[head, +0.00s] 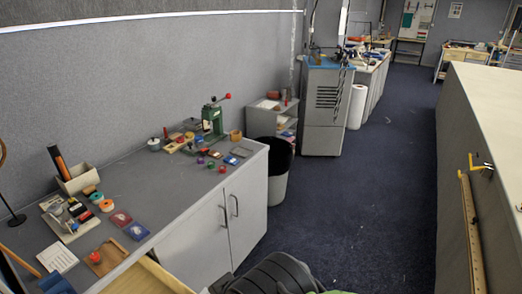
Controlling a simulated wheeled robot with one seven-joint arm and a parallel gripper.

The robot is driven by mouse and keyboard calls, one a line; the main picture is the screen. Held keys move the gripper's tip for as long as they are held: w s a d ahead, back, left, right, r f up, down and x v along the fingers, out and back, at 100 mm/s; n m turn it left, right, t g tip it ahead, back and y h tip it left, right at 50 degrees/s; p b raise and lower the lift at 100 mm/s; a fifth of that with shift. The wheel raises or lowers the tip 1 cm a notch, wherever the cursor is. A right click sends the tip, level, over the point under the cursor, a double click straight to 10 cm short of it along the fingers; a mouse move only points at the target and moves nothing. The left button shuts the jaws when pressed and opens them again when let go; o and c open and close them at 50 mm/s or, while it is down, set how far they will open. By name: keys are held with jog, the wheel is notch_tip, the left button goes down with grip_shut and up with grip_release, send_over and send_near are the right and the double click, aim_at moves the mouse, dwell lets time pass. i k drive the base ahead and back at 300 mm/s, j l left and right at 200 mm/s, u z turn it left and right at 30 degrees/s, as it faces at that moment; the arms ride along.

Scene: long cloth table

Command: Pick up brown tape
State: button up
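The long grey workbench (160,185) runs along the left wall with many small items on it. A tan-brown ring (236,135), like a tape roll, sits near the bench's far right end beside a green hand press (212,120). An orange-brown roll (106,205) lies at the near left, close to a teal roll (96,197) and a small brown item (89,190). I cannot tell for sure which of these is the brown tape. My gripper is not in view.
A black bin (278,190) stands against the bench's far end. A grey cabinet (325,105) is beyond it. Dark carpet (370,200) lies open between the bench and a large pale-topped counter (490,120) on the right. A dark rounded shape fills the bottom middle.

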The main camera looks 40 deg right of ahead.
aim_at(236, 136)
jog(key=z, duration=1.15)
jog(key=i+l+u, duration=0.2)
jog(key=i+u, duration=0.25)
jog(key=i+l+u, duration=0.2)
jog(key=u, duration=0.25)
jog(key=i+l+u, duration=0.25)
jog(key=l+u, duration=0.2)
jog(key=i+l+u, duration=0.15)
jog(key=l+u, duration=0.75)
jog(key=l, duration=0.2)
jog(key=l+u, duration=0.45)
jog(key=k+l+u, duration=0.1)
jog(key=l+u, duration=0.35)
jog(key=l, duration=0.2)
jog(key=k+l+u, duration=0.15)
jog(key=l+u, duration=0.3)
jog(key=l, duration=0.1)
